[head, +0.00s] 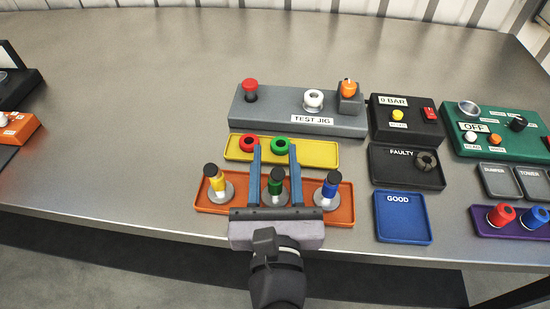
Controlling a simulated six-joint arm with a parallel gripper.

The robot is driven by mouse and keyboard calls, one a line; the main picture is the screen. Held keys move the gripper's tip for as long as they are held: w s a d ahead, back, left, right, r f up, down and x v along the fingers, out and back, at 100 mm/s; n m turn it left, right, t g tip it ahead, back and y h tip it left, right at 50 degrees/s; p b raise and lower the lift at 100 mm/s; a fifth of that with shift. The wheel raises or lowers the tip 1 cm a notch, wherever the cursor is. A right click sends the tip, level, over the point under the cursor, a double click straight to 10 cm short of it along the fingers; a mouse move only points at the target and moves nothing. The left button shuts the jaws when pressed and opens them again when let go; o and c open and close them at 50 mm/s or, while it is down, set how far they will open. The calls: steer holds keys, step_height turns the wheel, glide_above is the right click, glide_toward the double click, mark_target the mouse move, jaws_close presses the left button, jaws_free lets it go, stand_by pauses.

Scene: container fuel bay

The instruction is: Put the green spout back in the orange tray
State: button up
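The green spout (277,187) has a black cap and stands upright at the middle of the orange tray (344,216). A yellow spout (217,184) is left of it and a blue spout (329,190) right of it, both on round grey bases in the same tray. My gripper (274,149) is over the tray from the front, its two blue fingers apart, one on each side of the green spout. Gaps show between the fingers and the spout. The spout's lower end is partly hidden by my gripper's palm, so its seating cannot be seen fully.
A yellow tray (324,153) with a red ring (249,143) and a green ring (280,144) lies behind, under my fingertips. The grey test jig (270,119) is farther back. A black FAULTY tray (389,172) and blue GOOD tray (402,228) are right.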

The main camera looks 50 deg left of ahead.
mark_target(276, 183)
steer(key=shift+r, duration=0.15)
steer(key=shift+r, duration=0.1)
steer(key=shift+v, duration=0.95)
steer(key=shift+s+d+f+b, duration=0.25)
steer(key=shift+b, duration=0.35)
steer(key=shift+s+d+r+b, duration=0.15)
steer(key=shift+s+d+b, duration=0.3)
steer(key=shift+b, duration=0.5)
steer(key=shift+d, duration=0.15)
steer(key=shift+w+r, duration=0.15)
